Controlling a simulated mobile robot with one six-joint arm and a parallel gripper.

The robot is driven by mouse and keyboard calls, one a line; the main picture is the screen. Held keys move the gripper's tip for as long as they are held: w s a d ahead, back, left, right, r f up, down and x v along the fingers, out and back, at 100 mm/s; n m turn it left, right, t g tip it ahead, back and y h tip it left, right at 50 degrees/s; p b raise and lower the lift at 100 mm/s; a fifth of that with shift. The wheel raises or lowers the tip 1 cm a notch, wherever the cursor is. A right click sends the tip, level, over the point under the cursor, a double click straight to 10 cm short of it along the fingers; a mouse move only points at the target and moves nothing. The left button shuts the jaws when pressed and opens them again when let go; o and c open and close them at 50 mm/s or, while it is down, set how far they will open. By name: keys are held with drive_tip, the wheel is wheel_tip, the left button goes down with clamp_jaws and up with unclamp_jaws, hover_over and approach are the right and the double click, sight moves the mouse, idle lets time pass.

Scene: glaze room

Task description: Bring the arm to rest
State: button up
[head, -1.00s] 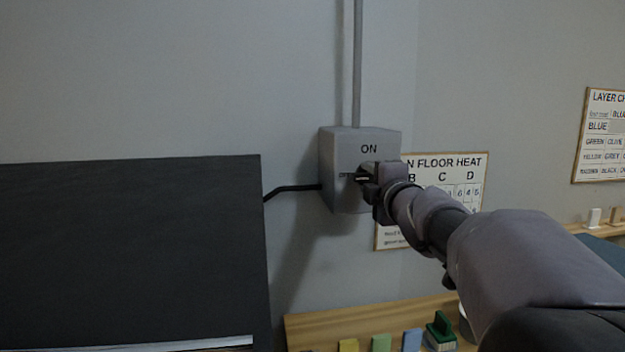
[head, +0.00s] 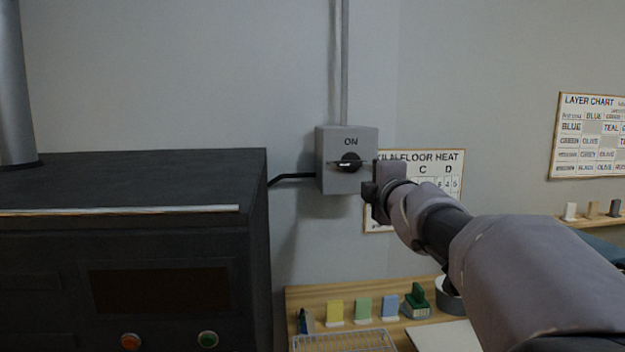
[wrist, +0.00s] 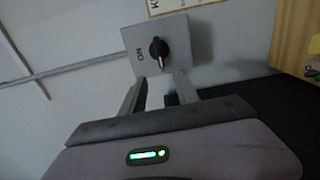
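My gripper (head: 372,190) is in front of the wall and to the lower right of the grey switch box (head: 330,180). In the wrist view my gripper (wrist: 160,78) has its two fingers spread apart with nothing between them. The box (wrist: 185,62) is beyond the fingertips, with a visible gap. Its black rotary knob (head: 349,161) has a light-tipped handle lying sideways and pointing left, away from the ON mark at the top. The knob also shows in the wrist view (wrist: 158,50). My arm is stretched out from the lower right.
A dark kiln (head: 130,180) with red and green buttons stands left. Below the box is a wooden shelf (head: 300,298) with coloured blocks, a wire rack (head: 345,341) and a green stamp-like item (head: 416,300). A floor-heat chart (head: 440,168), partly hidden, and a layer chart (head: 590,140) hang on the wall.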

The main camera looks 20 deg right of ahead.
drive_tip(key=s+a+f+m+g+y, duration=0.3)
drive_tip(key=s+a+f+m+g, duration=0.2)
drive_tip(key=s+a+f+m, duration=0.5)
drive_tip(key=s+a+f+m+g+y, duration=0.3)
drive_tip(key=s+a+f+m+g, duration=0.3)
drive_tip(key=s+a+f, duration=1)
drive_tip(key=s+f+m, duration=0.3)
drive_tip(key=s, duration=0.4)
drive_tip(key=shift+a+f+m+g, duration=0.15)
drive_tip(key=shift+a+m+g, duration=0.15)
drive_tip(key=shift+a+m, duration=0.1)
